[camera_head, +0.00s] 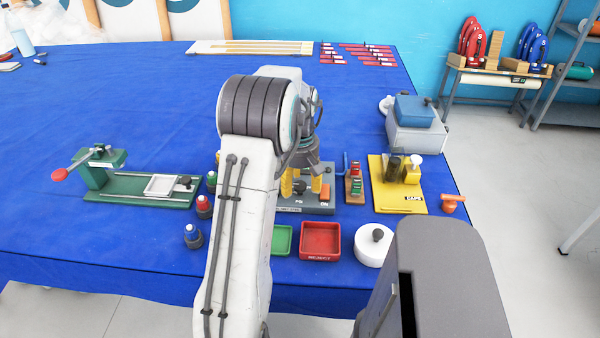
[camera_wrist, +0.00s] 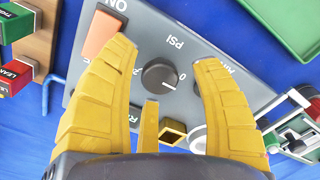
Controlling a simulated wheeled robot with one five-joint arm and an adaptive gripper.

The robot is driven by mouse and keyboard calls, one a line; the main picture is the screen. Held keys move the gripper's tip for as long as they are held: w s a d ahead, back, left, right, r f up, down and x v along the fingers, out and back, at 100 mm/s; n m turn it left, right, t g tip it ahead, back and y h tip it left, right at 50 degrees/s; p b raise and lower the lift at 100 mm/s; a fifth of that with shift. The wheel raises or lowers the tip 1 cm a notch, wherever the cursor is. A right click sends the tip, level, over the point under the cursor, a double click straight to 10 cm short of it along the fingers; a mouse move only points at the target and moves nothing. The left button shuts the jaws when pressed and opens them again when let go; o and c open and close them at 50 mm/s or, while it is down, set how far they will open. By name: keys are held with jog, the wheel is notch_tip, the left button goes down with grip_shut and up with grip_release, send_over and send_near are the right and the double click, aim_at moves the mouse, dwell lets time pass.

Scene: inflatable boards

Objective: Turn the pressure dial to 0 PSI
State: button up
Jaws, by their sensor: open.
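The pressure dial (camera_wrist: 159,75) is a round dark knob on a grey panel (camera_wrist: 210,62) marked "PSI", with a "0" printed beside it. A small pale mark shows at the knob's lower right in the wrist view; I cannot tell exactly where it points. My gripper (camera_wrist: 165,58) is open, its yellow fingers on either side of the dial, with gaps showing between them and the knob. In the head view my gripper (camera_head: 302,180) points down over the panel (camera_head: 290,209), and the dial (camera_head: 300,187) shows partly between the fingers.
An orange "ON" switch (camera_wrist: 101,36) lies close to one finger. A red tray (camera_head: 320,240) and a green tray (camera_head: 282,239) sit in front of the panel. A yellow "CAPS" stand (camera_head: 400,203) is to the right, and a green clamp fixture (camera_head: 130,188) stands left.

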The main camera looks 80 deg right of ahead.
aim_at(300, 184)
notch_tip(300, 184, up, 12)
jog(key=shift+f, duration=0.15)
dwell(0.4)
dwell(0.8)
